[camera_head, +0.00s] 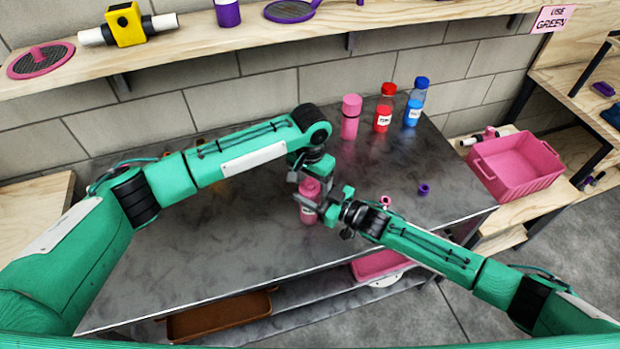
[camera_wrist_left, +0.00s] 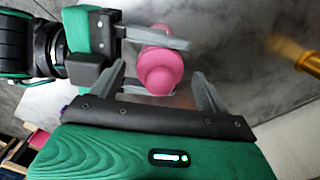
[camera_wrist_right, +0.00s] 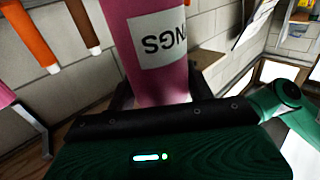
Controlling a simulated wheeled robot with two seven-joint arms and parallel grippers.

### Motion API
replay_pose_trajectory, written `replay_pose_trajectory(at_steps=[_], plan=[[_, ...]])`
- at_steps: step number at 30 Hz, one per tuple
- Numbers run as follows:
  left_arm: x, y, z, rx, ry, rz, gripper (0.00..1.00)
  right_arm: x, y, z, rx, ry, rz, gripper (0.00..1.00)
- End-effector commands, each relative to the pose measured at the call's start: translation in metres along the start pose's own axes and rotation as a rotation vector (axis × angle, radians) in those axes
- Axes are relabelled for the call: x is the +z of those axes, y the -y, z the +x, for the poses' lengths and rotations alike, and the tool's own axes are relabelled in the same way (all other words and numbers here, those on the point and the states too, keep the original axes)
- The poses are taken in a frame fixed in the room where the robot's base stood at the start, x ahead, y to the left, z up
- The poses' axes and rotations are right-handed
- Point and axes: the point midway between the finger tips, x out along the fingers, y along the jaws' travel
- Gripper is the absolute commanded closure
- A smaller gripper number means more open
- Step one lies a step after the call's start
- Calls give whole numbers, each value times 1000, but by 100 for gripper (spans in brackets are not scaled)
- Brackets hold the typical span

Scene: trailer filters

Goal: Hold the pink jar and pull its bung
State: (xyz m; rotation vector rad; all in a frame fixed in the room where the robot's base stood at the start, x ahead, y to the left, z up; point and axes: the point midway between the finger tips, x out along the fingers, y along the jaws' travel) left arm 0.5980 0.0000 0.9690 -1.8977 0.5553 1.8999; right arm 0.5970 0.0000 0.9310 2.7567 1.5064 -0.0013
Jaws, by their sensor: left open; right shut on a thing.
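The pink jar (camera_head: 308,212) with a white label stands near the front middle of the dark table. Its round pink bung (camera_wrist_left: 160,72) is in its top in the left wrist view. My right gripper (camera_head: 322,204) is shut around the jar's body from the right; the labelled jar (camera_wrist_right: 150,45) fills the middle of the right wrist view. My left gripper (camera_head: 306,178) is over the jar's top, open and empty. In the left wrist view its two fingers (camera_wrist_left: 163,90) are apart, with the bung beyond and between them.
A pink bottle (camera_head: 350,118), a red bottle (camera_head: 384,108) and a blue bottle (camera_head: 416,102) stand at the back right. A small purple ring (camera_head: 423,189) lies right of my right gripper. A pink crate (camera_head: 520,168) is on the right bench. A shelf (camera_head: 215,45) runs above.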

Motion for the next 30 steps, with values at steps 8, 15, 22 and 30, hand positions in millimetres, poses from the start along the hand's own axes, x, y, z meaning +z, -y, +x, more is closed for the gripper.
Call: replay_pose_trajectory(at_steps=[8, 15, 22, 30], plan=[[0, 0, 0, 0, 0, 0, 70, 1, 0, 0, 0, 2, 1, 88], [0, 0, 0, 0, 0, 0, 23, 1, 0, 0, 0, 2, 1, 88], [0, 0, -2, 0, 0, 0, 23, 1, 0, 0, 0, 2, 1, 88], [-1, 0, -32, 0, -4, 1, 23, 1, 0, 0, 0, 2, 1, 88]])
